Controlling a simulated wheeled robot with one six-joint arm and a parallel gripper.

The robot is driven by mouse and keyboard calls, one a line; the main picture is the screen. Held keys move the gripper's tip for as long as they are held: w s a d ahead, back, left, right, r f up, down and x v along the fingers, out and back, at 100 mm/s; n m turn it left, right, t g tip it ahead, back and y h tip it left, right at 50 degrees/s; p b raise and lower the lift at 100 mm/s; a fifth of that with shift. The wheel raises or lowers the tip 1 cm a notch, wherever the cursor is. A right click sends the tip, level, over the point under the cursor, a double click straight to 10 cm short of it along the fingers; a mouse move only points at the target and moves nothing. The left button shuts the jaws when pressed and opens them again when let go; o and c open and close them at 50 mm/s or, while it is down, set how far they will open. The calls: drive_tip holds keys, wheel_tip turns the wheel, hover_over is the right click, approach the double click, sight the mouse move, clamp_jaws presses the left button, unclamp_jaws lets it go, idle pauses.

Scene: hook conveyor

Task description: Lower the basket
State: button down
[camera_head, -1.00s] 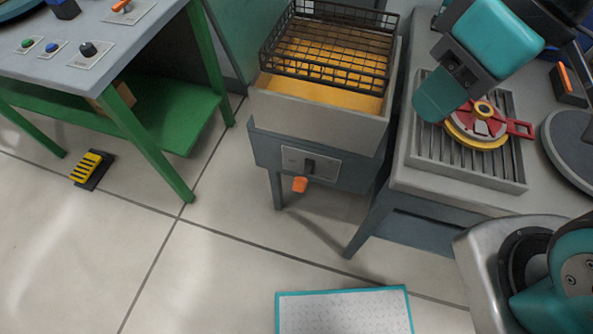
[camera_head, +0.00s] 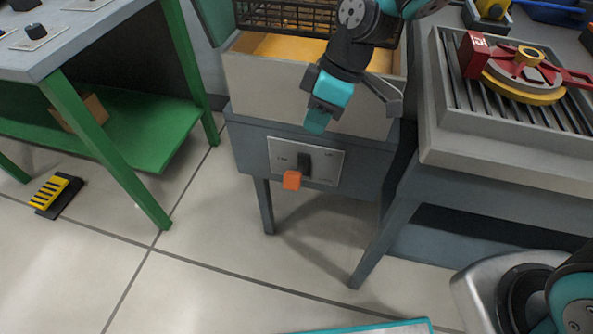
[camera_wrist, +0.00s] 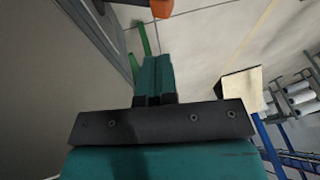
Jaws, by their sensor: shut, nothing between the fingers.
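The black wire basket (camera_head: 285,17) sits above the open pale tank (camera_head: 262,88), which holds yellow-orange liquid. The top of the basket is cut off by the picture edge. A control plate (camera_head: 325,161) on the tank's front carries a dark lever with an orange handle (camera_head: 292,180), which points down and outward. My gripper (camera_head: 316,125) is shut and empty in front of the tank wall, above and slightly right of the orange handle, apart from it. In the wrist view the shut teal fingers (camera_wrist: 155,75) point toward the orange handle (camera_wrist: 161,8) at the top edge.
A grey bench with a slatted tray (camera_head: 470,95) holding a red and yellow valve-like part (camera_head: 525,75) stands at right. A green-legged table (camera_head: 105,150) stands at left, with a yellow pedal (camera_head: 55,192) on the floor. Floor before the tank is clear.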

sight(291, 172)
drive_tip(key=b+x, duration=0.1)
drive_tip(key=x, duration=0.9)
drive_tip(key=shift+r, duration=0.1)
drive_tip(key=shift+s, duration=0.1)
